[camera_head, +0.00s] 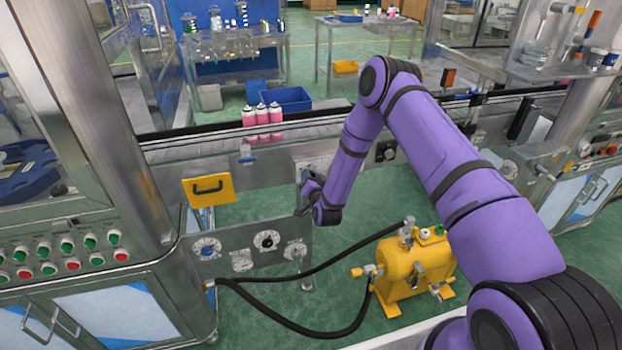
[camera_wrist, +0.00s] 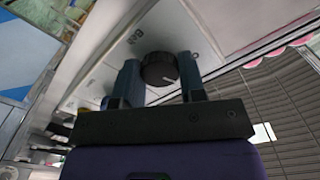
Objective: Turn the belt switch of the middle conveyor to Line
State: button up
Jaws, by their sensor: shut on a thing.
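The belt switch is a round dark knob (camera_wrist: 158,68) on a light panel (camera_wrist: 110,70) in the wrist view. In the head view my gripper (camera_head: 308,186) reaches the conveyor's front panel (camera_head: 270,172). The knob there is hidden behind my arm.
Another black knob (camera_head: 386,151) sits on the conveyor front, right of my arm. A lower panel (camera_head: 220,262) carries several dials. A yellow pump (camera_head: 412,268) with black hoses stands on the green floor. Pink cans (camera_head: 262,116) stand on the conveyor. A yellow handled plate (camera_head: 208,190) is at left.

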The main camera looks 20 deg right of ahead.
jog(key=shift+f+m, duration=0.1)
jog(key=shift+m, duration=1.6)
jog(key=o, duration=0.9)
jog(key=s, duration=1.1)
jog(key=shift+w, duration=0.1)
